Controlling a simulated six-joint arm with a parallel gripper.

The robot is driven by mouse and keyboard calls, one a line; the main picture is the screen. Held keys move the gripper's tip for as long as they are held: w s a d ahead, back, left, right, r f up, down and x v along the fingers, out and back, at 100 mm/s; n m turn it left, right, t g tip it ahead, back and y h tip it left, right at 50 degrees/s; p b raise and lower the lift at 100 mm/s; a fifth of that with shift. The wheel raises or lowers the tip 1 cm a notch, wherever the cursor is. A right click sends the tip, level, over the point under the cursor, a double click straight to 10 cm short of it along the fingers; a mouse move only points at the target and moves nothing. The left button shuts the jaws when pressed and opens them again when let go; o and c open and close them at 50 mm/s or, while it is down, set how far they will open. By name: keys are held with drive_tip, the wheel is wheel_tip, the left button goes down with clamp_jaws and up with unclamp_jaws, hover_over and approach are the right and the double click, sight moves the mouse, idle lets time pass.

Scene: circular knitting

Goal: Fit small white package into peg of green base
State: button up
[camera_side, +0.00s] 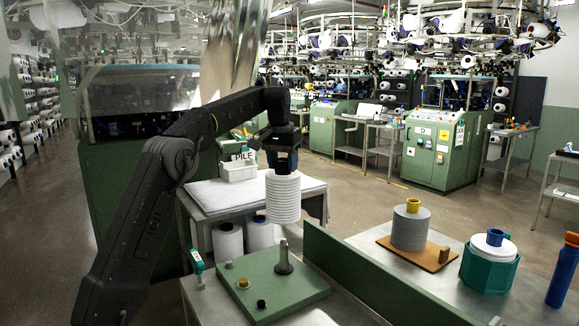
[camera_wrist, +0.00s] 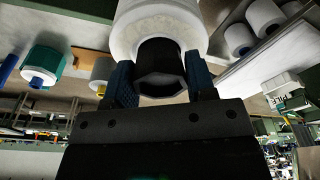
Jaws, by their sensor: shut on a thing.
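The small white package (camera_side: 283,199) is a ribbed white spool. My gripper (camera_side: 283,160) is shut on its top and holds it upright in the air. In the wrist view the white package (camera_wrist: 160,18) shows with a dark core (camera_wrist: 159,62) between the two blue fingers of my gripper (camera_wrist: 160,84). The green base (camera_side: 315,290) lies on the metal table. Its grey upright peg (camera_side: 284,258) stands at the back of the base, below the package and apart from it. The peg is hidden in the wrist view.
A green divider (camera_side: 370,280) stands right of the base. Beyond it are a grey spool (camera_side: 410,229) on an orange board and a white spool (camera_side: 493,246) in a teal holder. A blue bottle (camera_side: 561,275) is at far right. A white-topped table (camera_side: 240,193) stands behind.

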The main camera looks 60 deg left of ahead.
hover_over(283, 239)
drive_tip(key=shift+w+f, duration=0.1)
drive_tip(key=shift+f, duration=8.4)
drive_tip(key=o, duration=1.3)
drive_tip(key=shift+r, duration=0.1)
